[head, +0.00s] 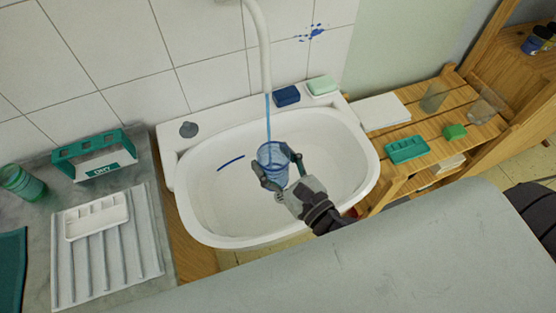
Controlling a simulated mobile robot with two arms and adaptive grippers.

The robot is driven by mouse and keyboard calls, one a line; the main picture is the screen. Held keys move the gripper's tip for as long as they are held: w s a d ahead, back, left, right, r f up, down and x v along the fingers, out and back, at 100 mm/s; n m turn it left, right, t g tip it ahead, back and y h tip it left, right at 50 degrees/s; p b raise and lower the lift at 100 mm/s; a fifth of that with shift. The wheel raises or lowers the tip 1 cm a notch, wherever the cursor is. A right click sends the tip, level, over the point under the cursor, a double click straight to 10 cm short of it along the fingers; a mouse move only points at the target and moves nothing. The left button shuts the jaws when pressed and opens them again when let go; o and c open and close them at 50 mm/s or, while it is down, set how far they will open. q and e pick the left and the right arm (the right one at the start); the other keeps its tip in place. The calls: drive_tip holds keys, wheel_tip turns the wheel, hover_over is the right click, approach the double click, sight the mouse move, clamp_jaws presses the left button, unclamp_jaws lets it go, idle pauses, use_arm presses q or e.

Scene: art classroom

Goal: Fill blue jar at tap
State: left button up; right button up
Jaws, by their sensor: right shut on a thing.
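The blue jar (272,157) is see-through and is held roughly upright over the white sink (205,205). My right gripper (276,176) is shut around the jar, with a finger on either side. The white tap (263,45) hangs above, and a thin blue stream of water (268,118) runs from it down to the jar's mouth. The water level inside the jar is hard to tell. My left gripper is not in view.
A blue sponge (286,96) and a pale green soap (322,86) lie on the sink's back ledge. A white palette (96,217) lies on the ribbed drainboard (143,246) at left. A wooden rack (398,178) with clear jars stands at right.

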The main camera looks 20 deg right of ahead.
sight(278, 149)
drive_tip(key=w, duration=0.2)
drive_tip(key=w+d+p, duration=0.1)
drive_tip(key=w, duration=0.1)
drive_tip(key=shift+w+r, duration=0.15)
drive_tip(key=shift+w+d+p, duration=0.15)
drive_tip(key=shift+w+p, duration=0.15)
drive_tip(key=shift+w, duration=0.3)
drive_tip(key=shift+w+d+p, duration=0.15)
drive_tip(key=shift+w+p, duration=0.1)
drive_tip(key=shift+w, duration=0.3)
drive_tip(key=w+d+p, duration=0.1)
drive_tip(key=w, duration=0.6)
drive_tip(key=shift+d, duration=0.4)
drive_tip(key=shift+w, duration=0.1)
idle(5.1)
